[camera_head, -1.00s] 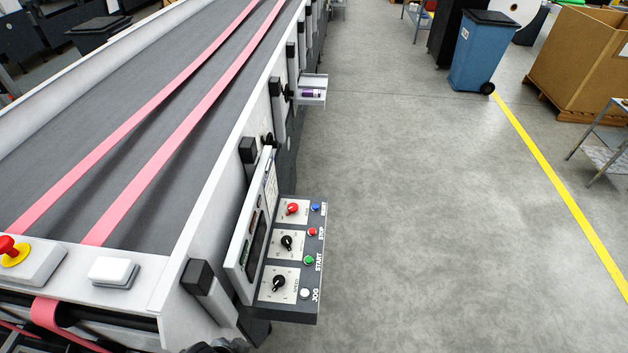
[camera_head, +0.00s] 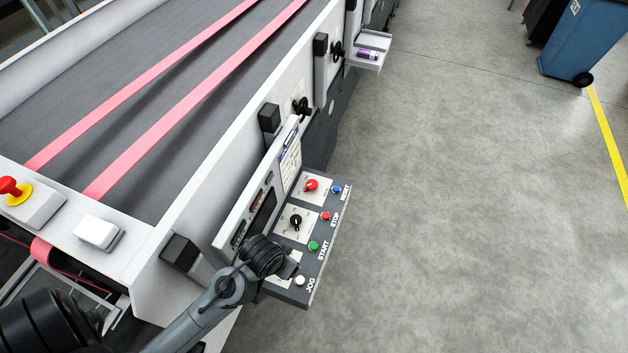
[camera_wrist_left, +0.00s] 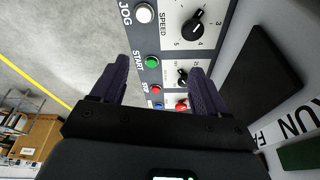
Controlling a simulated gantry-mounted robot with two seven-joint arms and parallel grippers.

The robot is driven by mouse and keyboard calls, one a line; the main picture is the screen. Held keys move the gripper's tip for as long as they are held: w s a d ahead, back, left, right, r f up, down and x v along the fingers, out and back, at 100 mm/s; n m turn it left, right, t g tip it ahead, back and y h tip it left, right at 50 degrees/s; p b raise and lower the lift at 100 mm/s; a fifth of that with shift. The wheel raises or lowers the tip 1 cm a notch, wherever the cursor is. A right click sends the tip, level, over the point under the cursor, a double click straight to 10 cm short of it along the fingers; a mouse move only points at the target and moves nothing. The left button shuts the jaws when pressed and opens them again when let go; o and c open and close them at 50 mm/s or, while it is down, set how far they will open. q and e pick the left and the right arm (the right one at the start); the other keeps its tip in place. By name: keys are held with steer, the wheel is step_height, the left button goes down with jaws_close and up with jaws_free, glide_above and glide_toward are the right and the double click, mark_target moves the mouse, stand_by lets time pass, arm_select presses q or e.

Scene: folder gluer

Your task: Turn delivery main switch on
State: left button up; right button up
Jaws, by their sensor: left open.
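The control panel (camera_head: 322,225) juts from the machine's right side. It carries a red rotary knob (camera_head: 311,185) at its far end, whose label is too small to read. It also shows in the left wrist view (camera_wrist_left: 181,105). A black rotary knob (camera_head: 295,221) sits in the middle. My left gripper (camera_wrist_left: 153,72) is open and empty, above the panel's near end in the head view. Its fingers lie either side of the button column and middle knob in the wrist view. The gripper hides the speed knob (camera_wrist_left: 196,24) in the head view. My right gripper is not in view.
Reset (camera_head: 336,189), stop (camera_head: 325,216), start (camera_head: 314,246) and jog (camera_head: 299,281) buttons line the panel's outer edge. An upright display plate (camera_head: 252,199) stands along its inner side. A small tray (camera_head: 367,52) sticks out farther back.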

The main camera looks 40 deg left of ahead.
arm_select(q)
steer(key=w+a+f+n, duration=0.5)
steer(key=w+a+n, duration=0.15)
steer(key=w, duration=0.45)
step_height(320, 180, up, 3)
steer(key=n+g+b, duration=0.2)
steer(key=n+g, duration=0.1)
steer(key=n, duration=1.1)
glide_above(312, 184)
steer(key=shift+h, duration=0.3)
step_height(312, 184, down, 10)
steer(key=b, duration=1)
steer(key=shift+w+f+b, duration=0.1)
steer(key=shift+f+b, duration=0.1)
steer(key=shift+b, duration=0.2)
steer(key=c, duration=1.1)
